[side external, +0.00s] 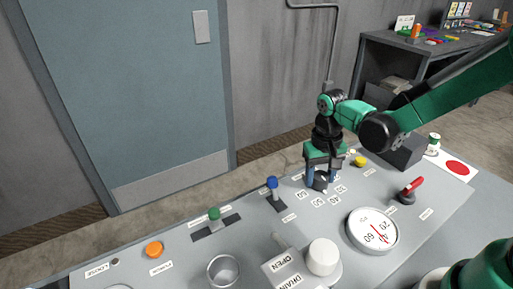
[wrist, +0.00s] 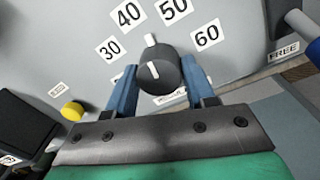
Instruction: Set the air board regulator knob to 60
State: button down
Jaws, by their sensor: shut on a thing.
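The regulator knob (wrist: 160,76) is dark and round, with a white line on its face. A white pointer (wrist: 150,40) sticks out from its edge, directed between the 40 label (wrist: 127,14) and the 50 label (wrist: 173,10). The 60 label (wrist: 207,35) is to the right of the knob in the wrist view. My gripper (wrist: 159,66) is shut on the knob, with one blue finger on either side. In the side view my gripper (side external: 320,178) points down over the panel and mostly hides the knob.
A white gauge (side external: 363,222) stands in front of the knob, with a red-handled lever (side external: 411,189) to its right. A blue-topped lever (side external: 272,184) is to the left. A yellow button (side external: 361,161) and a dark box (side external: 402,152) are close on the right.

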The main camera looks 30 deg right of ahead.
jog(key=m, duration=0.4)
jog(key=shift+m, duration=0.3)
jog(key=m, duration=0.3)
jog(key=shift+m, duration=0.4)
jog(key=m, duration=0.4)
jog(key=shift+d, duration=0.1)
jog(key=shift+m, duration=1.7)
jog(key=shift+c, duration=1.5)
grip_release()
